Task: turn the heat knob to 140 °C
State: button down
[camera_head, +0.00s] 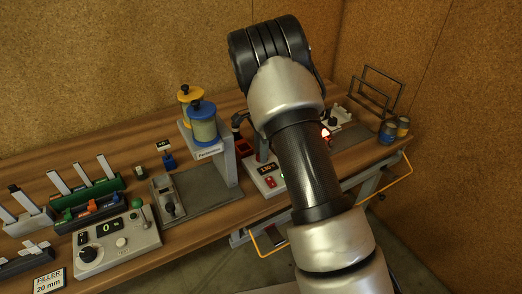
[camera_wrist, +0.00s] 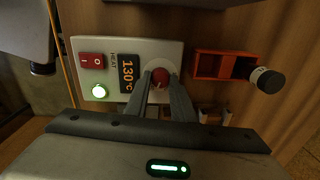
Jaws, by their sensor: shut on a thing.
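The heat control box (camera_wrist: 112,53) is pale, with a dark display (camera_wrist: 127,72) that reads 130 °C in orange. The red heat knob (camera_wrist: 160,75) sits beside the display. My gripper (camera_wrist: 161,84) is shut on the knob, one finger on each side. In the head view the same box (camera_head: 257,183) shows partly, with its display (camera_head: 268,169) lit; my arm hides the knob and my gripper there.
In the wrist view a red tray (camera_wrist: 208,65) and a dark cylinder with a pale end (camera_wrist: 266,80) lie close to the box. In the head view a stand with blue and yellow spools (camera_head: 202,122) is left of the box. A control panel (camera_head: 117,242) is at the bench's front left.

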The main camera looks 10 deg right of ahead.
jog(key=shift+m, duration=1)
jog(key=c, duration=1.5)
grip_release()
